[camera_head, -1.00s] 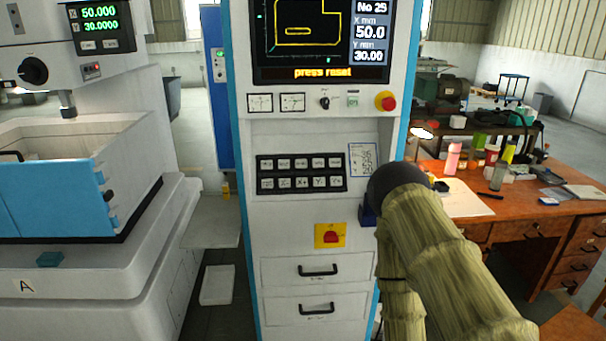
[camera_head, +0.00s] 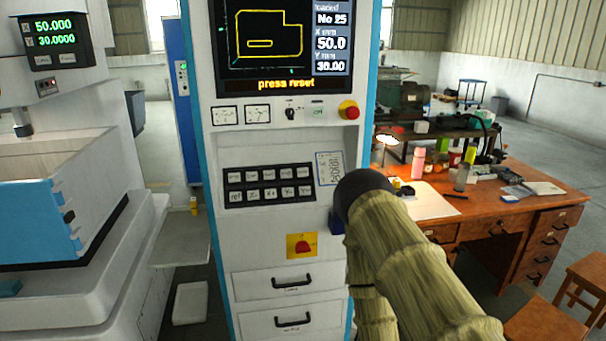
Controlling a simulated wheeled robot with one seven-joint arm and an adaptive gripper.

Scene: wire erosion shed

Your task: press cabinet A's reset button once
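The tall white control cabinet (camera_head: 262,140) with blue edges stands in the middle. Its screen (camera_head: 282,44) shows a yellow outline and the words "press reset". Below the screen are two dials (camera_head: 241,114), a small black knob (camera_head: 291,113), a small pale green control (camera_head: 318,111) and a red mushroom button (camera_head: 348,110). A dark keypad (camera_head: 268,186) sits lower. The labels are too small to read, so I cannot tell which control is reset. My sleeved arm crosses the lower right, overlapping the cabinet's right edge. My gripper is not visible.
A white machine (camera_head: 60,200) with a blue-fronted tank stands at left. A yellow plate with a red switch (camera_head: 302,245) and two drawers (camera_head: 290,282) are lower on the cabinet. A cluttered wooden desk (camera_head: 500,212) and stools (camera_head: 545,322) stand at right.

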